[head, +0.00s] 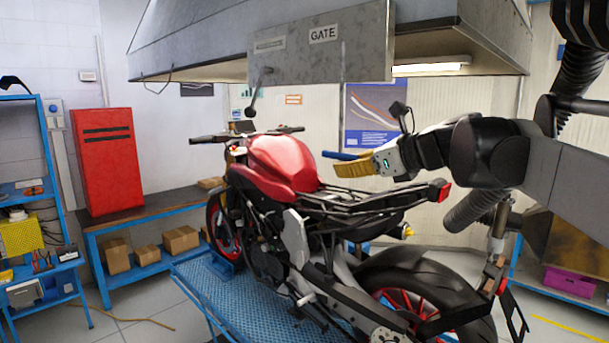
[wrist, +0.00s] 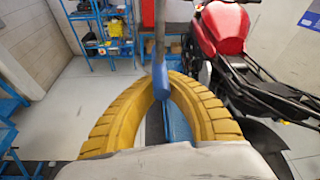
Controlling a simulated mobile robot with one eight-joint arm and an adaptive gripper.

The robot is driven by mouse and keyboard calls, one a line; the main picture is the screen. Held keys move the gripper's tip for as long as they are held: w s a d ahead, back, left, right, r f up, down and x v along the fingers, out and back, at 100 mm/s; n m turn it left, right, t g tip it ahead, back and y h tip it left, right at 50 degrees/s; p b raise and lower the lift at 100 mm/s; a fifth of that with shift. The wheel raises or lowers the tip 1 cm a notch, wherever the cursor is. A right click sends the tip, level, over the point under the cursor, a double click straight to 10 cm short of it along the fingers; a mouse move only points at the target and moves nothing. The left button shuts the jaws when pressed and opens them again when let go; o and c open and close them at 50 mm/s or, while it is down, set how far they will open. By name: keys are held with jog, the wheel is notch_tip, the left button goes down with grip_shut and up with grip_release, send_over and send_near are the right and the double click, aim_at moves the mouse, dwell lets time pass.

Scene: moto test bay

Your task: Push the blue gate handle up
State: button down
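The grey gate panel (head: 320,48), labelled GATE, hangs at the front of the overhead hood. A thin vertical rod (head: 342,68) shows at the panel. The blue handle (head: 340,155) lies level, well below the panel and above the motorcycle. My gripper (head: 345,169) has yellow fingers pointing left, close against the handle from just below it. In the wrist view the blue handle (wrist: 161,82) hangs from a grey rod and covers the spot where my curved fingertips (wrist: 161,88) come together. Whether the tips meet, grip it or only touch it cannot be told.
A red motorcycle (head: 283,163) stands on a blue lift (head: 215,283) below my arm. The hood (head: 200,42) is overhead. A red cabinet (head: 105,160) and a bench with several boxes are at the left. The space between handle and gate panel looks clear.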

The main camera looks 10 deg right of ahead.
aim_at(342, 139)
notch_tip(342, 139, up, 6)
jog(key=shift+r+p, duration=0.1)
jog(key=shift+p, duration=1.05)
jog(key=f+b, duration=0.2)
jog(key=f, duration=0.1)
jog(key=f+b, duration=0.1)
jog(key=f, duration=0.1)
jog(key=shift+w+d, duration=0.2)
jog(key=shift+w, duration=0.05)
jog(key=b+v, duration=0.2)
jog(key=v, duration=0.8)
jog(key=shift+r, duration=0.5)
jog(key=shift+s, duration=0.1)
